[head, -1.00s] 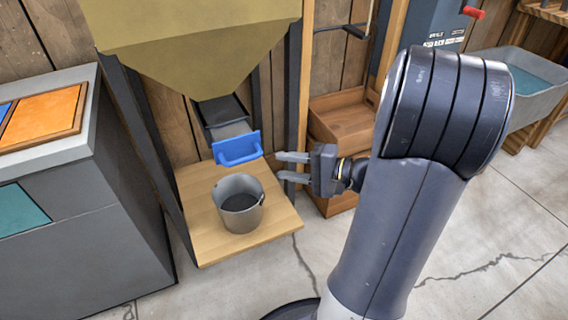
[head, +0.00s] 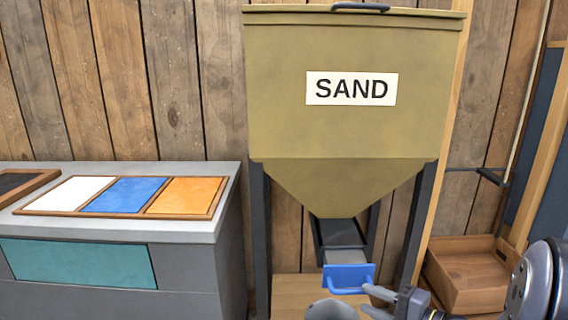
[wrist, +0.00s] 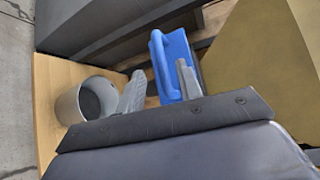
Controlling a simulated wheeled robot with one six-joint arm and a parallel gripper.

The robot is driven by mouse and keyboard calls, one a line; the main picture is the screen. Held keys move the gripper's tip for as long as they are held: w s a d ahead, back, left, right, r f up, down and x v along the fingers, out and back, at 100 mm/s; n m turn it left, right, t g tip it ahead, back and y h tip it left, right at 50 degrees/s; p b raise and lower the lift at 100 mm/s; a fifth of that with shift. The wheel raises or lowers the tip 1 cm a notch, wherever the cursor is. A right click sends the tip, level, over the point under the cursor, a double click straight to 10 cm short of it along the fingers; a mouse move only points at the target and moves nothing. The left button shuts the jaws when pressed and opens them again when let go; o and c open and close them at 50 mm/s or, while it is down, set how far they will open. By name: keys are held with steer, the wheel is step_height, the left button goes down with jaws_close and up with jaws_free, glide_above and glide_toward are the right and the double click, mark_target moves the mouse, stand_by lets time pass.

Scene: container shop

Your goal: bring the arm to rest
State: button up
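My gripper (head: 364,299) is at the lower right of the head view, beside the blue handle (head: 348,278) of the sand hopper. Its two grey fingers are spread apart, with nothing seen between them. In the wrist view the fingers (wrist: 161,84) also stand apart, with the blue handle (wrist: 172,65) just beyond them. I cannot tell whether a fingertip touches the handle. Most of my arm is out of the head view.
The hopper (head: 270,110) labelled SAND stands on dark legs. A grey bucket (head: 332,310) stands on a wooden shelf (wrist: 50,85) below its chute. A grey cabinet (head: 200,230) with coloured panels is at left, a wooden box (head: 468,275) at right.

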mark_target(354, 290)
steer(key=b+x, duration=0.1)
steer(key=x, duration=0.4)
steer(key=shift+w+r, duration=0.1)
steer(key=shift+w, duration=0.2)
